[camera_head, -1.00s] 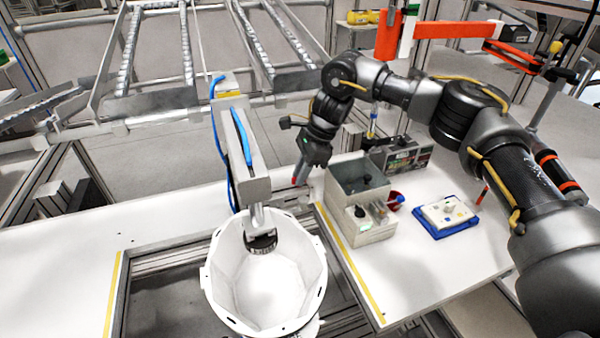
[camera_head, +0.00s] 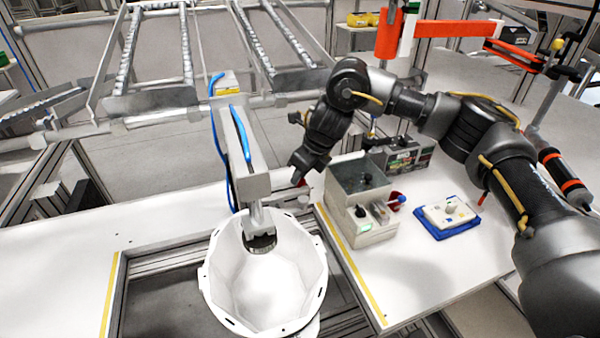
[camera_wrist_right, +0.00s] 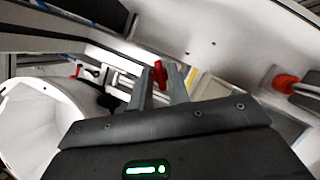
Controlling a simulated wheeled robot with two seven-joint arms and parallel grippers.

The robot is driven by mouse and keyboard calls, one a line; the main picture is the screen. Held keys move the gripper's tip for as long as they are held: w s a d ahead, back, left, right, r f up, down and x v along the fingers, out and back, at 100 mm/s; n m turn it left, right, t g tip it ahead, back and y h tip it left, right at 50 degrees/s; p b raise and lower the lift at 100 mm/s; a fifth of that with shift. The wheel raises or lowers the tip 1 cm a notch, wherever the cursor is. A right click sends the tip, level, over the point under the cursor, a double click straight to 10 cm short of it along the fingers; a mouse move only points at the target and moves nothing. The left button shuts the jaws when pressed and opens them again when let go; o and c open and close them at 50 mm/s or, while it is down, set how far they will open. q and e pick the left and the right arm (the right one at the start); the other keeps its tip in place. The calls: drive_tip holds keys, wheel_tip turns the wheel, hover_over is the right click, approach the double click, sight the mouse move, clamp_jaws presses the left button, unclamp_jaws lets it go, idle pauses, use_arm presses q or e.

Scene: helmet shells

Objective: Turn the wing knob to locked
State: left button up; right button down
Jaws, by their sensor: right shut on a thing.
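A red part, which looks like the wing knob (camera_wrist_right: 159,72), stands between the fingertips of my right gripper (camera_wrist_right: 159,84) in the right wrist view. The fingers are shut on it. In the head view my right gripper (camera_head: 300,175) is at the back edge of the table, left of the grey box. The gripper hides most of the knob, and I cannot tell the knob's angle or any lock mark. My left gripper is not in view.
The white helmet shell (camera_head: 290,300) stands in front, with a grey fixture arm (camera_head: 252,185) reaching into it. The grey box (camera_head: 375,236) is right of the gripper. A white-and-blue block (camera_head: 448,213) lies farther right. Bare table shows at left.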

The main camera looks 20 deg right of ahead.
drive_tip(key=shift+r+m+h+p, duration=0.1)
drive_tip(key=shift+m+h+p, duration=0.25)
drive_tip(key=shift+m, duration=0.55)
drive_tip(key=m+p, duration=0.1)
drive_tip(key=m+h+p, duration=0.1)
drive_tip(key=shift+s+a+r+m+t, duration=0.1)
drive_tip(key=shift+r+m+t, duration=0.05)
drive_tip(key=shift+m+t, duration=0.2)
drive_tip(key=m+h+p, duration=0.1)
drive_tip(key=m+p, duration=0.2)
drive_tip(key=p, duration=0.1)
drive_tip(key=m+h+p, duration=0.1)
drive_tip(key=m+p, duration=0.2)
drive_tip(key=m+h+p, duration=0.1)
drive_tip(key=m+p, duration=0.2)
drive_tip(key=p, duration=0.1)
drive_tip(key=shift+a+p, duration=0.25)
drive_tip(key=shift+p, duration=0.1)
use_arm(q)
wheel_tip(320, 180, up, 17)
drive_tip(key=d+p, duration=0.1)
drive_tip(key=p, duration=0.1)
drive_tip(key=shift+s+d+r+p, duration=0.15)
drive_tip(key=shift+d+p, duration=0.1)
drive_tip(key=shift+p, duration=0.15)
use_arm(e)
drive_tip(key=shift+f+m+g+h, duration=0.3)
drive_tip(key=shift+m+g+h, duration=0.25)
drive_tip(key=shift+m, duration=0.8)
